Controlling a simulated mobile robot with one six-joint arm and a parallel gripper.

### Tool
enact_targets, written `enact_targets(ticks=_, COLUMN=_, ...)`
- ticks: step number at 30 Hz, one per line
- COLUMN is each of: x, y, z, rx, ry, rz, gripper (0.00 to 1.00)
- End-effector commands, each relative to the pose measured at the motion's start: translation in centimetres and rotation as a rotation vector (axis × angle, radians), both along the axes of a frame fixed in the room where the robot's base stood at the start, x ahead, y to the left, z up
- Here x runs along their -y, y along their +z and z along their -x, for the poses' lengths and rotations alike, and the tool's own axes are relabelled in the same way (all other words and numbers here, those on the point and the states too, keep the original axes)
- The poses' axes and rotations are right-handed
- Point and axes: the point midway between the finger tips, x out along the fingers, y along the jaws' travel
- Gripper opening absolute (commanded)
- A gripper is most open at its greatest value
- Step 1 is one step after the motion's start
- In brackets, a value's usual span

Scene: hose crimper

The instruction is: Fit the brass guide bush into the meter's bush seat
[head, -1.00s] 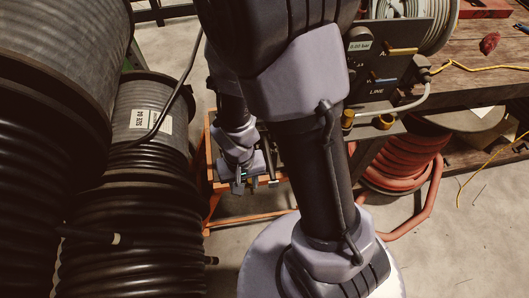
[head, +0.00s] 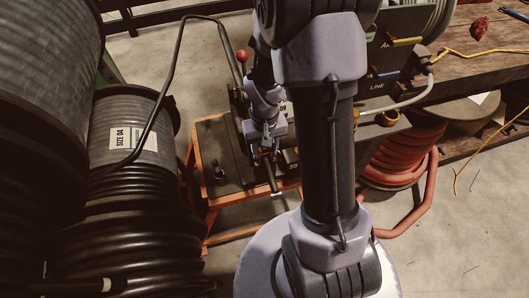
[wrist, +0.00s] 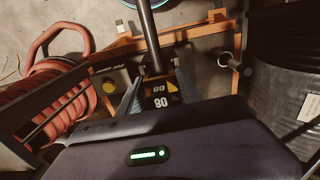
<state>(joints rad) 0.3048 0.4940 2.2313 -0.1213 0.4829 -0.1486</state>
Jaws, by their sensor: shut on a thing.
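My gripper (head: 264,150) is over the dark machine on the orange stand in the head view. In the wrist view its two fingers (wrist: 159,92) close around a dark block (wrist: 158,88) with yellow trim, marked 08. A grey rod (wrist: 150,40) runs away from the block; whether it touches the block or the fingers I cannot tell. A brass-coloured ring (head: 389,118) sits at the panel's lower edge; I cannot tell whether it is the guide bush. The meter and its bush seat cannot be made out; my arm covers much of the panel.
The orange stand (head: 206,215) carries the machine, with a red-knobbed lever (head: 242,57) behind. Large black hose drums (head: 130,215) crowd the left. A red hose coil (head: 405,158) lies at the right under the wooden bench (head: 475,45). Bare floor (head: 440,240) shows at lower right.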

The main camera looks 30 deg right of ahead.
Motion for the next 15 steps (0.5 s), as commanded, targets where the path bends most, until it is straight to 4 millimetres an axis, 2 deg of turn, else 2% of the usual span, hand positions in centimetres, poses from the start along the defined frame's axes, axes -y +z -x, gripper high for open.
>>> enact_targets(ticks=1, x=-0.02, y=-0.70, z=-0.01, rx=0.000, ry=0.000, rz=0.000, gripper=0.00)
enact_targets(ticks=7, x=-0.02, y=-0.33, z=-0.04, rx=0.002, ry=0.000, rz=0.001, gripper=0.00)
enact_targets(ticks=8, x=-0.02, y=-0.34, z=-0.03, rx=0.001, ry=0.000, rz=0.000, gripper=0.45)
enact_targets(ticks=11, x=-0.04, y=-0.31, z=-0.02, rx=0.001, ry=0.000, rz=0.000, gripper=0.63)
enact_targets(ticks=15, x=-0.04, y=-0.31, z=-0.02, rx=0.001, ry=0.000, rz=0.000, gripper=0.63)
